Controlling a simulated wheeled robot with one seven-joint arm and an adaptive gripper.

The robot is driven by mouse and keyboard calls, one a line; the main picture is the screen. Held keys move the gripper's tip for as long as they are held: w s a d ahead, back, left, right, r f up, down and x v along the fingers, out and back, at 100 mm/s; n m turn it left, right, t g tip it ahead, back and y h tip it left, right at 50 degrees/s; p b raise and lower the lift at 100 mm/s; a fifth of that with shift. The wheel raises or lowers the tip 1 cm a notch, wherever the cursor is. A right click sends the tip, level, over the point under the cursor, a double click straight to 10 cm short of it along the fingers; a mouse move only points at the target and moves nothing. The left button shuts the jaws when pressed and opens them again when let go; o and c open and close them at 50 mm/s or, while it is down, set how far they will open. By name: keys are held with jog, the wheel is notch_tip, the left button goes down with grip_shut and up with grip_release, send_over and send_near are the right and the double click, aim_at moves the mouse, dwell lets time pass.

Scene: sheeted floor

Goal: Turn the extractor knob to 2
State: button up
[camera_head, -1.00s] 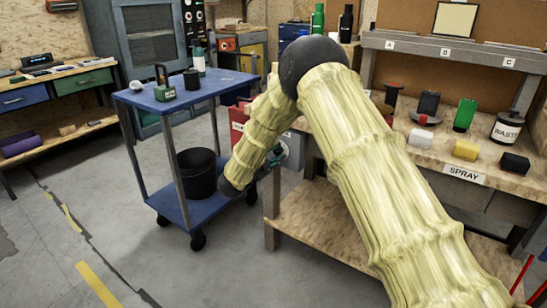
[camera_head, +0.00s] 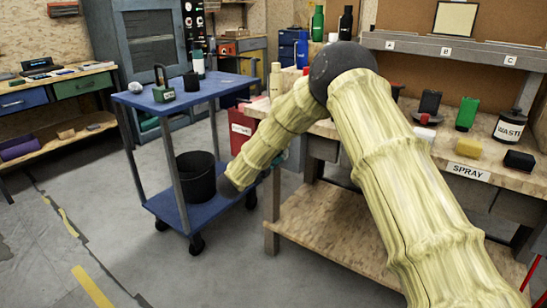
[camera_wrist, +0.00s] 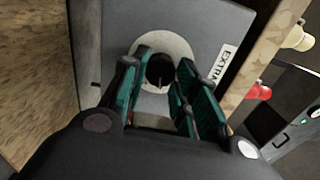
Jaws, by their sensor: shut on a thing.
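The black extractor knob (camera_wrist: 160,68) sits on a round pale dial (camera_wrist: 146,46) on a grey panel in the wrist view. A white label starting "EXTRA" (camera_wrist: 223,65) is beside the dial, on its right. My gripper (camera_wrist: 157,80) has its green-padded fingers on either side of the knob and is shut on it. No dial numbers can be read, so I cannot tell the knob's setting. In the head view my arm hides the knob and most of the gripper.
The wooden workbench (camera_head: 330,222) stands beside my arm, with a SPRAY label (camera_head: 468,173) on its front edge. A blue cart (camera_head: 222,86) with a black bucket (camera_head: 196,175) stands to the left. Grey floor lies open at lower left.

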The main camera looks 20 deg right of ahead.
jog(key=shift+s+f, duration=0.1)
jog(key=shift+f, duration=0.1)
jog(key=o, duration=1)
jog(key=shift+r, duration=0.1)
jog(key=v, duration=1.2)
